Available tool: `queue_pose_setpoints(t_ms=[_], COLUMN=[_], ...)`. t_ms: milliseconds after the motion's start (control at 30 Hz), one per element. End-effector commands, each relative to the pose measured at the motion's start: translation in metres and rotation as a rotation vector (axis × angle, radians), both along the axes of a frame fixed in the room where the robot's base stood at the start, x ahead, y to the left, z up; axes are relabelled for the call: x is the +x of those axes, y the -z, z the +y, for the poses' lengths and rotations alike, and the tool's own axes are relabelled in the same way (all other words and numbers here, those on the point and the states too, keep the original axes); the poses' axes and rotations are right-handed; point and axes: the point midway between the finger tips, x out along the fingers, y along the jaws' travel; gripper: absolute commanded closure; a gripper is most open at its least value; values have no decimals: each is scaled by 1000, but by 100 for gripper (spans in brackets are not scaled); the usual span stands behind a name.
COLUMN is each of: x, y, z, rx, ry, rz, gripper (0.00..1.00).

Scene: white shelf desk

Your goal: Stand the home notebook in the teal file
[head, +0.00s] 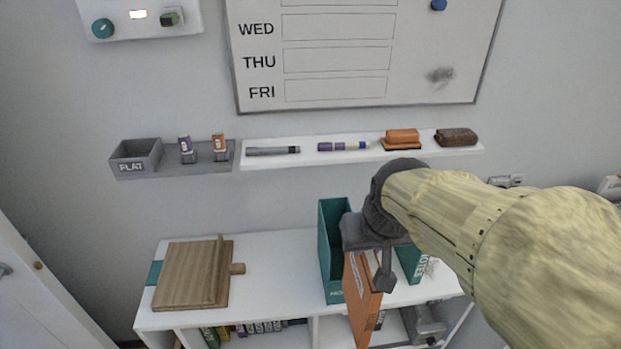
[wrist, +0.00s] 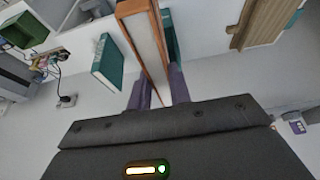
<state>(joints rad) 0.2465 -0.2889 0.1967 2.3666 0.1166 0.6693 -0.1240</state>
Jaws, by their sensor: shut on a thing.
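My gripper (head: 374,262) is shut on an orange notebook (head: 362,300), held upright above the front of the white desk. In the wrist view, the gripper (wrist: 158,88) has a finger on each side of the notebook (wrist: 143,38), whose pale page edge faces the camera. I cannot read a name on its cover. The teal file (head: 329,240) stands on the desk just left of and behind the notebook; it is partly hidden by my gripper. Part of the teal file (wrist: 169,30) also shows beside the notebook in the wrist view. The notebook's lower end reaches past the desk's front edge.
A teal book (head: 410,262) marked with letters stands right of the notebook, partly behind my arm. A wooden board (head: 190,275) lies at the desk's left. A wall ledge (head: 360,154) with markers and erasers runs above. Desk between board and file is clear (head: 280,270).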

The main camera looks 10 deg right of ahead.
Motion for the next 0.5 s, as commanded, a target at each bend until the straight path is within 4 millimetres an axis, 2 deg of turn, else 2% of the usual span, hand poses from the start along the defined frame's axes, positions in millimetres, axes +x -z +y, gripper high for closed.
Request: queue_pose_setpoints(t_ms=[167, 500], x=[13, 69], y=[-2, -2], z=[0, -1], rx=[0, 1], ry=[0, 0], rz=[-2, -1], gripper=[100, 100])
